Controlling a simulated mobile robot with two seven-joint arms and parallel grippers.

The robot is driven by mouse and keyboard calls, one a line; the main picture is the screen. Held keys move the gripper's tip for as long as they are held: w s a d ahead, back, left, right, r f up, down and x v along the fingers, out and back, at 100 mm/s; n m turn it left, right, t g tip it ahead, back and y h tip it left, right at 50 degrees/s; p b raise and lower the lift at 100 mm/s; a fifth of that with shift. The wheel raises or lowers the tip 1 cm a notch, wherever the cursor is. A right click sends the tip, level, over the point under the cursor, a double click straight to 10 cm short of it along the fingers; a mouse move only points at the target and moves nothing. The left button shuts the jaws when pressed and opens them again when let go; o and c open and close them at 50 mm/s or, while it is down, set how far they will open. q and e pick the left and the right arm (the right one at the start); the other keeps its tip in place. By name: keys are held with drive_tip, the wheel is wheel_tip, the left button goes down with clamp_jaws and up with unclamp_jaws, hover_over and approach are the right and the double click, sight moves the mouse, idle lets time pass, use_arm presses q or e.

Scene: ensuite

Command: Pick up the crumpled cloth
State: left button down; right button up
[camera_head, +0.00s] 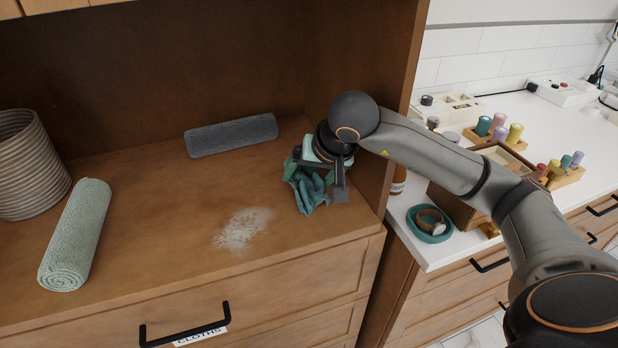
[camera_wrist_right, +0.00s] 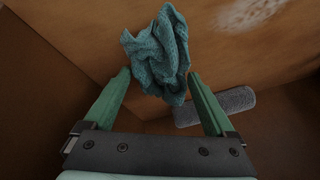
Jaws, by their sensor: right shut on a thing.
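The crumpled teal cloth (camera_head: 304,190) is at the right end of the wooden cabinet top, close to the side panel. My right gripper (camera_head: 322,182) is over it and shut on it. In the right wrist view the cloth (camera_wrist_right: 160,50) is bunched between the two green fingers of the gripper (camera_wrist_right: 158,75), its folds standing out beyond the tips. Whether the cloth still touches the wood is hard to tell. My left gripper is not in view.
A white powdery patch (camera_head: 241,229) lies on the cabinet top. A grey rolled towel (camera_head: 231,135) lies at the back, a pale green one (camera_head: 76,235) at left beside a ribbed basket (camera_head: 30,165). The side panel (camera_head: 372,100) stands close to my right arm.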

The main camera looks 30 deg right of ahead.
wheel_tip(320, 180, up, 2)
drive_tip(key=shift+w+r, duration=0.1)
drive_tip(key=shift+r, duration=0.15)
drive_tip(key=shift+s+a+r+p, duration=0.35)
drive_tip(key=shift+s+a+r, duration=1.1)
drive_tip(key=shift+s+r, duration=0.3)
drive_tip(key=shift+s+a+r+p, duration=0.3)
drive_tip(key=shift+s+a+r, duration=1.25)
drive_tip(key=shift+s, duration=0.4)
drive_tip(key=shift+s+a+r+p, duration=0.35)
drive_tip(key=shift+s+a+r, duration=1.05)
drive_tip(key=shift+s+r, duration=0.35)
drive_tip(key=shift+s+f, duration=0.1)
